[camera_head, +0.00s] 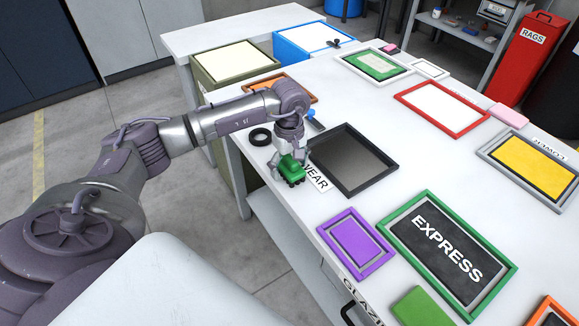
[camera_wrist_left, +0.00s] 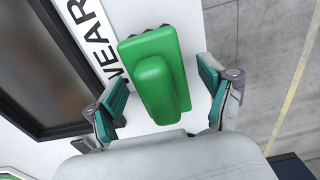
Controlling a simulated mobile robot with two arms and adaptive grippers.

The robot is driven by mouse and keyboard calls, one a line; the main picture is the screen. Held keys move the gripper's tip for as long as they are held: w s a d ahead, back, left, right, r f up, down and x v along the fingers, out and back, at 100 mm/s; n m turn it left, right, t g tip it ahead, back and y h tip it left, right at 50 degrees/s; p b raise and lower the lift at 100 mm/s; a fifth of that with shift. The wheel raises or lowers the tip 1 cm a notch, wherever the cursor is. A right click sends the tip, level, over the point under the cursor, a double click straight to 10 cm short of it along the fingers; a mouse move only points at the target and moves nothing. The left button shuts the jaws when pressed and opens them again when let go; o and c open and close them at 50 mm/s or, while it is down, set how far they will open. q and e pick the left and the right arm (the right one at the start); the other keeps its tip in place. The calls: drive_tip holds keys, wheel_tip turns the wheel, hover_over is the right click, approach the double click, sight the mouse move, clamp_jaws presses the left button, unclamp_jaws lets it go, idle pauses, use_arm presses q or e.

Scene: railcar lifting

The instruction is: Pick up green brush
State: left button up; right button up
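The green brush (camera_head: 292,169) lies on the white table near its left edge, beside the "WEAR" label. In the left wrist view the brush (camera_wrist_left: 155,78) shows a raised green handle on a wider green body, with dark bristles along its edge. My left gripper (camera_head: 288,160) is right over the brush, pointing down. In the wrist view its two teal-padded fingers (camera_wrist_left: 163,95) stand apart on either side of the brush's near end, with gaps between pads and brush. The fingers partly hide the brush in the head view. My right gripper is not in view.
A black-framed dark tray (camera_head: 378,188) sits just right of the brush. A black ring (camera_head: 260,136) and an orange frame (camera_head: 265,82) lie behind. A purple frame (camera_head: 332,227) and a green "EXPRESS" frame (camera_head: 395,240) are nearer. The table edge is close on the left.

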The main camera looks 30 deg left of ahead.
sight(290, 157)
use_arm(q)
drive_tip(key=c, duration=1.3)
drive_tip(key=shift+r, duration=0.55)
wheel_tip(290, 157, up, 3)
drive_tip(key=shift+w+f+b, duration=0.1)
drive_tip(key=shift+f+b, duration=0.1)
drive_tip(key=shift+b, duration=0.25)
drive_tip(key=w+d+r+b, duration=0.1)
drive_tip(key=d+r, duration=0.6)
drive_tip(key=d, duration=0.4)
drive_tip(key=shift+d+r+b, duration=0.2)
drive_tip(key=shift+d+b, duration=0.15)
